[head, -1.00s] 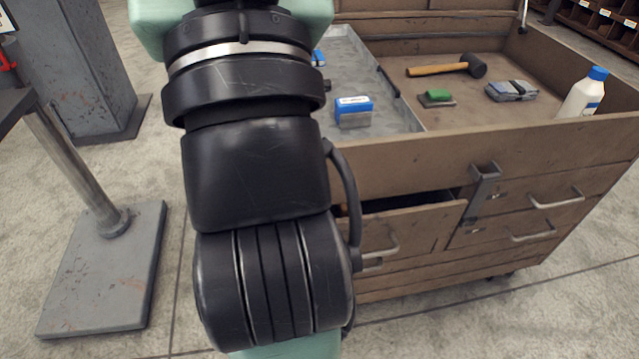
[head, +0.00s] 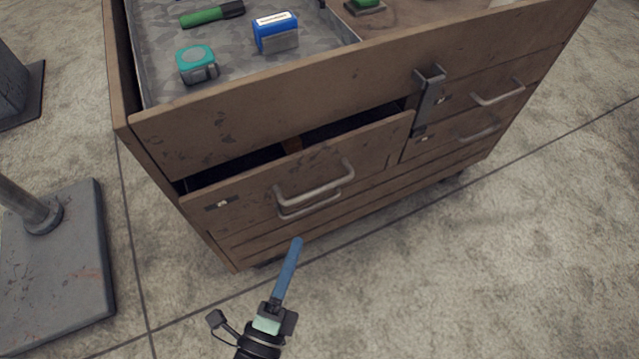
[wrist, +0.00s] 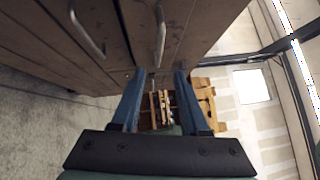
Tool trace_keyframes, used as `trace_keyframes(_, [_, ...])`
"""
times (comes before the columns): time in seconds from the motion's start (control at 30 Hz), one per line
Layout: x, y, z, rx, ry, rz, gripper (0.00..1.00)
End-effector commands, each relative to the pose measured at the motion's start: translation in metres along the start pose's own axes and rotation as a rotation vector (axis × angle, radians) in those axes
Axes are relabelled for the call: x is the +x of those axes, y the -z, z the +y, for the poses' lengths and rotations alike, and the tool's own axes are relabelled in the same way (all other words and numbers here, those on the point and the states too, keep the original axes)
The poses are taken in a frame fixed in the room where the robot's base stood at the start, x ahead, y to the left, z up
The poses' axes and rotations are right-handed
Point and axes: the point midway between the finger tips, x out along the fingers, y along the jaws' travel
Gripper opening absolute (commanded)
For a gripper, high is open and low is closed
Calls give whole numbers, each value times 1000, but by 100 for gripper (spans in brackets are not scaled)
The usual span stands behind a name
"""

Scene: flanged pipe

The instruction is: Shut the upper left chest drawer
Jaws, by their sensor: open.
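The upper left drawer (head: 240,193) of the brown wooden chest is pulled partly out. A dark gap shows above its front, and its bent metal handle (head: 318,178) faces me. My gripper (head: 297,240) is in front of and below this handle, apart from it in the head view. In the wrist view my gripper (wrist: 160,72) has its two blue fingers spread with nothing held between them. A metal handle (wrist: 160,35) shows just beyond the fingertips there, and a second handle (wrist: 88,35) lies to its left; which drawers they belong to is hard to tell.
The chest top holds a grey tray (head: 160,40) with a teal tape measure (head: 197,65), a blue box (head: 275,32) and a green-handled tool (head: 205,15). A latch (head: 428,100) hangs on the front. A grey stand base (head: 60,270) is at left. Floor in front is clear.

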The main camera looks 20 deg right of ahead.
Motion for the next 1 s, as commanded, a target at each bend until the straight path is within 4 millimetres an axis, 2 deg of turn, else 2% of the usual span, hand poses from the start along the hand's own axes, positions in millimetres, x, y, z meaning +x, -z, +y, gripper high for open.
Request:
trace_keyframes(0.17, [14,4,3,1,-2,12,45])
trace_keyframes(0.5, [83,4,3,1,1,11,45])
trace_keyframes(0.7, [114,4,3,0,0,10,45])
trace_keyframes(0.83, [125,4,2,0,-1,9,45])
trace_keyframes(1.0, [128,4,2,-1,-2,8,45])
